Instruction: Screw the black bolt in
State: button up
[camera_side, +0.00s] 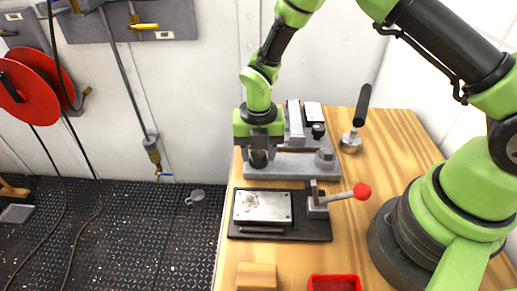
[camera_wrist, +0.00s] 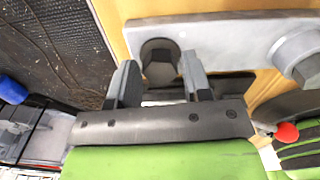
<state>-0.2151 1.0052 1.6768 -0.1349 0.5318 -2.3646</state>
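The black bolt (camera_wrist: 160,52) sits at the left end of a light grey bar-like block, seen in the wrist view. Its dark hex head shows in a round dark surround. My gripper (camera_wrist: 158,68) is open, with one finger on each side of the bolt and a visible gap to it. In the side view my gripper (camera_side: 258,150) points down over the left end of the grey block (camera_side: 285,166), and the bolt is mostly hidden there. A grey bolt (camera_wrist: 302,55) stands at the block's right end. How deep the black bolt sits cannot be told.
A clamp with a red knob (camera_side: 362,191) stands on a black base plate (camera_side: 318,232) in front. A black-handled tool (camera_side: 362,105) stands behind right. A red bin (camera_side: 335,284) and wooden block (camera_side: 257,276) lie at the front.

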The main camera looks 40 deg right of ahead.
jog(key=c, duration=0.6)
jog(key=shift+m, duration=0.3)
